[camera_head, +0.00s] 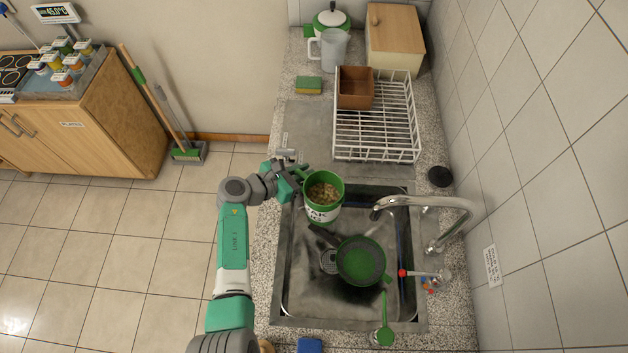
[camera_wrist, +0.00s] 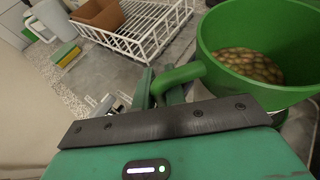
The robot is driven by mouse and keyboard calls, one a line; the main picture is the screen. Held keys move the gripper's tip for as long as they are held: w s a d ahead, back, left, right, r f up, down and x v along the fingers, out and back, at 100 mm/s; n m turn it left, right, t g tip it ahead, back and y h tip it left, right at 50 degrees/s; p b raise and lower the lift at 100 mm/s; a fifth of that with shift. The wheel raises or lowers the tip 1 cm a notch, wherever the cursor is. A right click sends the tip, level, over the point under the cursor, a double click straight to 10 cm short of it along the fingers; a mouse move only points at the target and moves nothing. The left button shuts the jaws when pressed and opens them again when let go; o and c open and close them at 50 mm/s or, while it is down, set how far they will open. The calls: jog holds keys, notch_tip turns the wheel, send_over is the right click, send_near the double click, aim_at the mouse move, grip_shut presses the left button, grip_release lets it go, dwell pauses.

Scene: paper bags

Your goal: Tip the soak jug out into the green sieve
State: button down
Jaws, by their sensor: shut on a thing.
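The soak jug (camera_head: 322,214) is white with a green rim and lettering, and tan, bean-like pieces lie inside it. It is upright over the upper left part of the sink. My gripper (camera_head: 302,174) is shut on its green handle, which shows in the wrist view (camera_wrist: 178,78). The jug's green inside (camera_wrist: 222,42) and the pieces also show there. The green sieve (camera_head: 361,262) is in the sink, below and to the right of the jug in the head view. The sieve looks empty. My fingertips are partly hidden.
The steel sink (camera_head: 310,290) has a curved tap (camera_head: 440,203) on its right, reaching over it. A white dish rack (camera_head: 400,130) with a brown box (camera_head: 355,88) stands behind. A green-handled brush (camera_head: 384,334) lies at the front edge. A sponge (camera_head: 308,84) lies on the counter.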

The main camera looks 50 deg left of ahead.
jog(key=d+r+m+y+p, duration=0.1)
jog(key=d+r+m+p, duration=0.1)
jog(key=d+r+m+y+p, duration=0.1)
jog(key=d+r+m+y, duration=0.1)
jog(key=d+r, duration=0.1)
jog(key=d+r+m+y+p, duration=0.2)
jog(key=r, duration=0.1)
jog(key=shift+w+d+r+m+g+p, duration=0.2)
jog(key=shift+w+d+m+g+p, duration=0.1)
jog(key=shift+m+p, duration=0.1)
jog(key=shift+w+d+f+m+y+p, duration=0.1)
jog(key=shift+d+m+y+p, duration=0.4)
jog(key=shift+d+m+y, duration=0.35)
jog(key=shift+d, duration=0.15)
jog(key=d+p, duration=0.1)
jog(key=m+p, duration=0.1)
jog(key=d+y+p, duration=0.1)
jog(key=p, duration=0.1)
jog(key=shift+w+d+f+m, duration=0.15)
jog(key=shift+d+f+m, duration=0.1)
jog(key=shift+d, duration=0.05)
